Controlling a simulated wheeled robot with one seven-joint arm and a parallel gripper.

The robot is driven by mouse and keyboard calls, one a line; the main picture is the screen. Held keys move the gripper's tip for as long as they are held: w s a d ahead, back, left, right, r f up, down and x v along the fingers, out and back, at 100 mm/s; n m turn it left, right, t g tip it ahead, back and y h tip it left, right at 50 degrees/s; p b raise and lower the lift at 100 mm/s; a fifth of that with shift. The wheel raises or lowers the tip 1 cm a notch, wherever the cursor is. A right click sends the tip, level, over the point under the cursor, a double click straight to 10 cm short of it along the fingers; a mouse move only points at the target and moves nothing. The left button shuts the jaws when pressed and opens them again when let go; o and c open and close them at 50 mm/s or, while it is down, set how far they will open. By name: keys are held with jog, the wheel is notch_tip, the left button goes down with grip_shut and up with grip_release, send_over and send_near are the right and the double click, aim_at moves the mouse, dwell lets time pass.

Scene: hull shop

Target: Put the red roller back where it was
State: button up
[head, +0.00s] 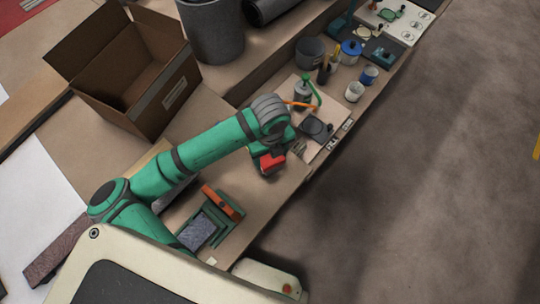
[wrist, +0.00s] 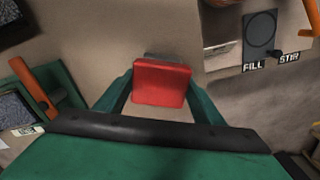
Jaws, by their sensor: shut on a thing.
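The red roller (head: 271,162) shows as a red, block-like piece over the bench in the head view. In the wrist view it (wrist: 161,82) sits between the two green fingers, with a grey part behind its far edge. My gripper (head: 268,160) is shut on it; in the wrist view the gripper (wrist: 160,92) has a finger on either side of it. I cannot tell how high it is above the bench. A green tray (head: 221,231) with a grey textured pad and an orange bar stands nearer my body; part of it shows at the left in the wrist view.
A board (wrist: 212,52) labelled FILL and STIR, with a dark round pad, lies beyond the gripper. A grey bottle (head: 303,95) with green and orange tubes stands on it. Cups and jars are farther along. An open cardboard box (head: 150,105) is at left. Bare bench lies around the gripper.

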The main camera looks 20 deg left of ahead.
jog(key=shift+o, duration=0.2)
jog(key=shift+s+f, duration=0.15)
jog(key=shift+f, duration=0.35)
jog(key=c, duration=0.4)
jog(key=o, duration=2)
jog(key=shift+o, duration=0.2)
notch_tip(320, 180, up, 13)
jog(key=shift+r, duration=0.2)
jog(key=shift+f, duration=0.1)
